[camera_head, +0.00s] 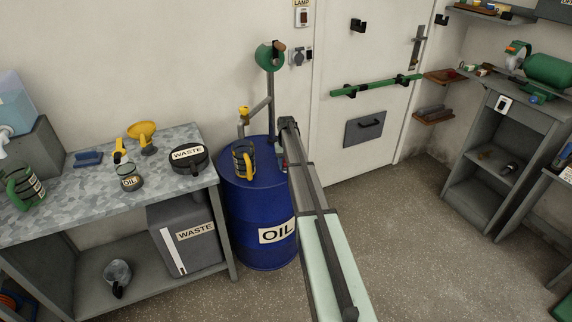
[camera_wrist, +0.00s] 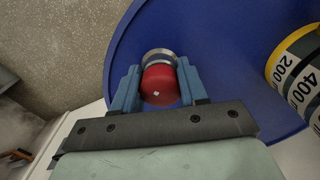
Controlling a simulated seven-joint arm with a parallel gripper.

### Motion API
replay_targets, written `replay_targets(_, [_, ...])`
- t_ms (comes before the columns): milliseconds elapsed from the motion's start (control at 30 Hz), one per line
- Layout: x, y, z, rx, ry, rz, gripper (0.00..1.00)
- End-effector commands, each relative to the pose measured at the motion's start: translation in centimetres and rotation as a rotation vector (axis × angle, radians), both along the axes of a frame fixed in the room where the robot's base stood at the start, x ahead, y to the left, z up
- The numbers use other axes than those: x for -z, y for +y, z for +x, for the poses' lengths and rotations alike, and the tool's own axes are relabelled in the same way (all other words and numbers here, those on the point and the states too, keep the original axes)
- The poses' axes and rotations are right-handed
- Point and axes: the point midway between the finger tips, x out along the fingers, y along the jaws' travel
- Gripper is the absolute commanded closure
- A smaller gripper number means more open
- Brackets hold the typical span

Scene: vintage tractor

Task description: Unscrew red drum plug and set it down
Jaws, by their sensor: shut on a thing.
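The red drum plug (camera_wrist: 160,85) is between the two blue fingers of my gripper (camera_wrist: 157,80) in the wrist view. My gripper is shut on it from both sides. A silver metal ring (camera_wrist: 158,54) on the drum top shows just beyond the plug, partly covered by it. I cannot tell whether the plug is still in the ring or just clear of it. The blue drum (camera_head: 250,215), labelled OIL, stands beside the workbench in the head view. My arm hides most of the plug and fingers there.
A measuring jug with a yellow handle (camera_head: 243,160) stands on the drum top, left of my gripper. A pump pipe (camera_head: 270,105) rises behind it. The workbench (camera_head: 85,185) at left holds a WASTE container (camera_head: 188,158), an OIL jar (camera_head: 130,178) and funnels. Floor at right is clear.

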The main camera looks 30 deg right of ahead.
Motion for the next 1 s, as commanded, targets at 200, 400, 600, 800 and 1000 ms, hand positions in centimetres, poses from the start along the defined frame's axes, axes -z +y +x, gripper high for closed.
replay_targets(200, [0.04, 0.08, -0.24, -0.118, 0.004, 0.003, 0.90])
replay_targets(400, [0.05, 0.07, -0.25, -0.131, 0.005, 0.002, 0.90])
replay_targets(600, [0.05, 0.05, -0.25, -0.174, 0.005, 0.002, 0.90])
replay_targets(800, [0.04, 0.01, -0.26, -0.275, 0.004, 0.003, 0.90])
replay_targets(1000, [0.04, 0.01, -0.25, -0.281, 0.004, 0.003, 0.90])
